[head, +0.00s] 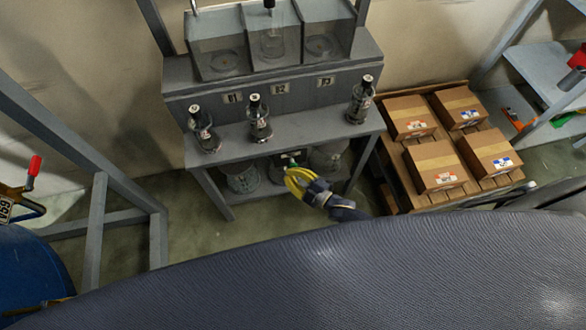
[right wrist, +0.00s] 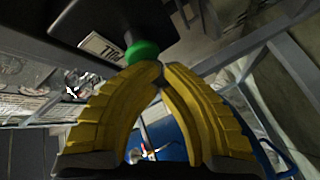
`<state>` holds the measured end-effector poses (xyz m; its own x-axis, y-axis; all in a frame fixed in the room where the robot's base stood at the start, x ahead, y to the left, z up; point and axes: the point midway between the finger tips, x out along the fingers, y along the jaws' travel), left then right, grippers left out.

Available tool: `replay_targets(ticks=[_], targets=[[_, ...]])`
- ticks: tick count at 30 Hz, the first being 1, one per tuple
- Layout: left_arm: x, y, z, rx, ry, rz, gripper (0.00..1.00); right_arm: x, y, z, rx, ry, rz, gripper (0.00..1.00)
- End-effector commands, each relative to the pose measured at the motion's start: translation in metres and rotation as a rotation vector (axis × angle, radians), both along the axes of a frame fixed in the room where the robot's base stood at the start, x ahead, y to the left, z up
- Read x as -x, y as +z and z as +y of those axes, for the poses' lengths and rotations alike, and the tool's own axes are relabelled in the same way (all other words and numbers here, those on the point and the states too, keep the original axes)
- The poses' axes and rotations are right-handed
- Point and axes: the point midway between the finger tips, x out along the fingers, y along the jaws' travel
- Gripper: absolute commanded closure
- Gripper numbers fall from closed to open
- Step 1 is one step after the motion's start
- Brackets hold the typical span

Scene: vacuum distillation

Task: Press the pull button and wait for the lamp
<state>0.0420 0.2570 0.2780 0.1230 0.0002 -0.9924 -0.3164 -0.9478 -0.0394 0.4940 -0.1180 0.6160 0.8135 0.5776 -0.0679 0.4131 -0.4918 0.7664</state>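The green button (right wrist: 142,51) shows in the right wrist view, on a dark box (right wrist: 110,22) beside a white label that appears to read "PULL", upside down. In the head view a bit of the green (head: 290,167) shows under the grey bench. My right gripper (head: 291,178) has yellow fingers and reaches under the bench front. In the right wrist view its fingertips (right wrist: 155,70) come together just at the button, with nothing between them. I cannot tell whether they touch it. I cannot make out a lit lamp. My left gripper is not in view.
Cardboard boxes (head: 436,165) on a pallet are to the right. A blue drum (head: 35,275) is at lower left.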

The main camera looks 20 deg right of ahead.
Motion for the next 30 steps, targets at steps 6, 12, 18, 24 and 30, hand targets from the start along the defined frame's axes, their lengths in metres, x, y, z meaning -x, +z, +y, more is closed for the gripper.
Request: replay_targets(ticks=[6,12,18,24,30], targets=[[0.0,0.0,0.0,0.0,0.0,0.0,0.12,0.016,0.0,0.0,-0.001,0.0,0.001,1.0],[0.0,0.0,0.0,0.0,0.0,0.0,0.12,0.033,0.0,0.001,0.0,0.001,0.001,1.0],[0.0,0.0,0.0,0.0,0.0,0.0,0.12,0.049,0.0,0.002,0.0,0.001,0.001,1.0],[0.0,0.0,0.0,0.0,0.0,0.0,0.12,0.058,0.0,0.002,-0.001,0.0,0.001,1.0],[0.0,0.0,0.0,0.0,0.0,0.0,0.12,0.06,0.0,0.002,0.0,0.0,0.0,1.0]])
